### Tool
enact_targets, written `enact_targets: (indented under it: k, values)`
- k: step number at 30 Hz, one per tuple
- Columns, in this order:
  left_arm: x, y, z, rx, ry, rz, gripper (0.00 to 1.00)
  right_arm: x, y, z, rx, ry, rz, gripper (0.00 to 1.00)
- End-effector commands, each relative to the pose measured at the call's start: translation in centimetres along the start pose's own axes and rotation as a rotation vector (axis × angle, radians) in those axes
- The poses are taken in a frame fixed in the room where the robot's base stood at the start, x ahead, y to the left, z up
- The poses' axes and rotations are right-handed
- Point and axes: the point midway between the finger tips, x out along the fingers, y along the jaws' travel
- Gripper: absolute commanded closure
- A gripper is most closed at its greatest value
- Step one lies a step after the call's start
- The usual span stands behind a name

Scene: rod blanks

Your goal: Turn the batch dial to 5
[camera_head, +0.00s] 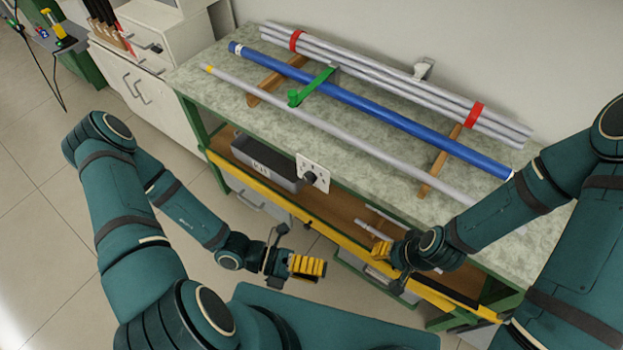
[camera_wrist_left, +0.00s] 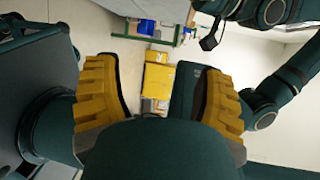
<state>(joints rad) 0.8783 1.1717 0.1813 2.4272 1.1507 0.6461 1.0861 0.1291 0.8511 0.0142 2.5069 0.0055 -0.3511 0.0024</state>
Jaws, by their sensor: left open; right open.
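The batch dial (camera_head: 311,178) is a dark knob on a small white plate with dark marks, fixed to the front of the workbench. The marks are too small to read, so I cannot tell its setting. My left gripper (camera_head: 307,266) is below the dial in the head view, apart from it and empty. In the left wrist view its yellow fingers (camera_wrist_left: 160,100) stand wide apart, and the dial cannot be made out. My right gripper (camera_head: 381,250) is right of and below the dial, near the bench's yellow front edge, and touches nothing I can make out.
The workbench (camera_head: 225,70) carries a blue rod (camera_head: 400,124), a thin grey rod (camera_head: 330,132), a red-banded bundle of grey rods (camera_head: 390,77) and a green lever (camera_head: 312,86). A grey bin (camera_head: 265,165) sits on the shelf left of the dial. Floor at left is clear.

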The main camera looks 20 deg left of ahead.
Motion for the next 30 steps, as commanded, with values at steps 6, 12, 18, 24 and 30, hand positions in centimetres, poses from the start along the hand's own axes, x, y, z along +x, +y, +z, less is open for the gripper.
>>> enact_targets:
  k: [6,12,18,24,30]
  values:
    - [-4.4,1.2,8.2,-0.698,-0.571,-0.364,0.3,0.7,0.1,-0.1,-0.007,0.003,-0.003,0.58]
    - [-10.3,4.3,11.8,-1.027,-0.914,-0.656,0.3,0.9,0.2,-0.1,-0.009,0.005,-0.003,0.58]
    - [-11.7,5.2,12.8,-1.093,-0.993,-0.735,0.3,1.0,0.2,-0.1,-0.009,0.006,-0.004,0.58]
    - [-10.4,5.1,15.4,-1.089,-0.987,-0.73,0.3,1.4,0.3,-0.2,-0.009,0.007,-0.004,0.58]
    - [-8.7,5.1,19.1,-1.087,-0.985,-0.728,0.3,1.9,0.6,-0.2,-0.01,0.01,-0.003,0.58]
